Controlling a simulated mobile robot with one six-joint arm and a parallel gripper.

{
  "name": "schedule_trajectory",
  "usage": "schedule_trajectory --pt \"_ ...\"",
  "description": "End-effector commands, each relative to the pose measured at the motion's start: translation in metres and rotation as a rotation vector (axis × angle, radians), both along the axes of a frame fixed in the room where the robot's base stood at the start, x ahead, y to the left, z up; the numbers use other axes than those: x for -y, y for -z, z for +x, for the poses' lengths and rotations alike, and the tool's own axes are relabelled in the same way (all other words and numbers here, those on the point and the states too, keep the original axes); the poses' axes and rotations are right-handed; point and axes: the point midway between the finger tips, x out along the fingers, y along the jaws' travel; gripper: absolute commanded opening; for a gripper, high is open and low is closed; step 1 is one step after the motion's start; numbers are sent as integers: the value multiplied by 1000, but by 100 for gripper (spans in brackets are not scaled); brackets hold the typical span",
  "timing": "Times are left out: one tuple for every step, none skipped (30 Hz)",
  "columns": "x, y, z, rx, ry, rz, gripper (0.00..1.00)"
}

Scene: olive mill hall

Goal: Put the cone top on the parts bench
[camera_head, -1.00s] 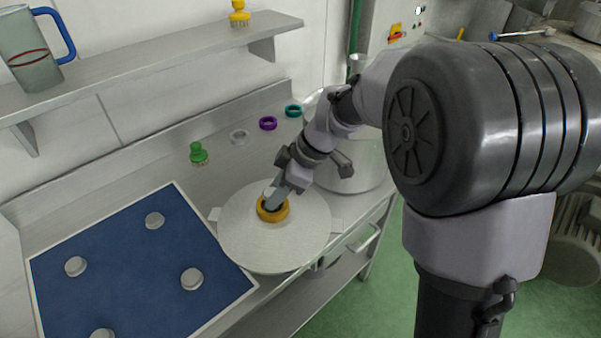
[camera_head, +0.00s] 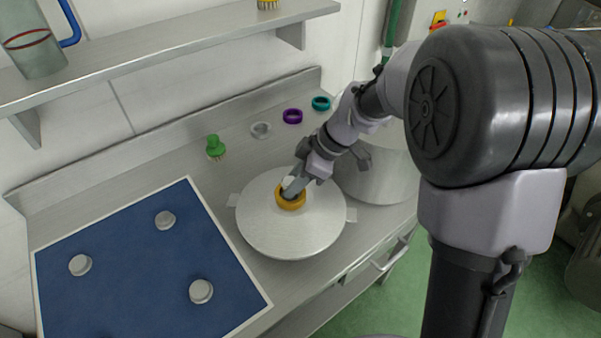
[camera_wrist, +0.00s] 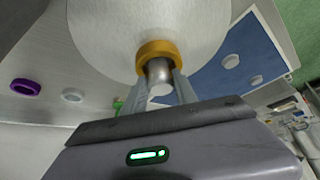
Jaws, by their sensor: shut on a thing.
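The cone top (camera_head: 290,232) is a wide, round, pale metal disc with small side tabs, a yellow ring (camera_head: 291,202) and a metal knob (camera_wrist: 159,72) at its centre. It appears roughly level over the steel bench (camera_head: 225,175), right of the blue mat; I cannot tell whether it touches the bench. My gripper (camera_head: 287,192) is shut on the knob. In the wrist view, my gripper's fingers (camera_wrist: 160,88) stand on both sides of the knob, and the disc (camera_wrist: 130,25) fills the top middle. The underside of the cone top is hidden.
The blue mat (camera_head: 120,270) carries several pale round pegs. Behind stand a green brush (camera_head: 215,147), a pale ring (camera_head: 261,130), a purple ring (camera_head: 292,116) and a teal ring (camera_head: 321,103). A metal drum (camera_head: 385,185) stands close right. A wall shelf (camera_head: 170,55) runs above.

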Motion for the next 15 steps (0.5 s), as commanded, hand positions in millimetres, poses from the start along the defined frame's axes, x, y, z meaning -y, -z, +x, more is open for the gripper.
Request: schedule_trajectory --pt "0 7 0 1 1 1 0" --pt "0 11 0 0 0 1 0" --pt "0 17 0 0 0 2 0" --pt "0 23 0 1 1 1 0" --pt "0 29 0 1 0 0 0" --pt "0 37 0 0 1 1 0" --pt "0 43 0 1 1 1 0" --pt "0 47 1 2 0 1 0" --pt "0 50 1 2 0 1 0" --pt "0 50 1 2 1 1 0" --pt "0 50 1 2 1 2 0" --pt "0 49 1 3 1 1 0" --pt "0 49 1 2 0 1 0" --pt "0 49 1 2 0 1 0" --pt "0 49 1 2 0 1 0"
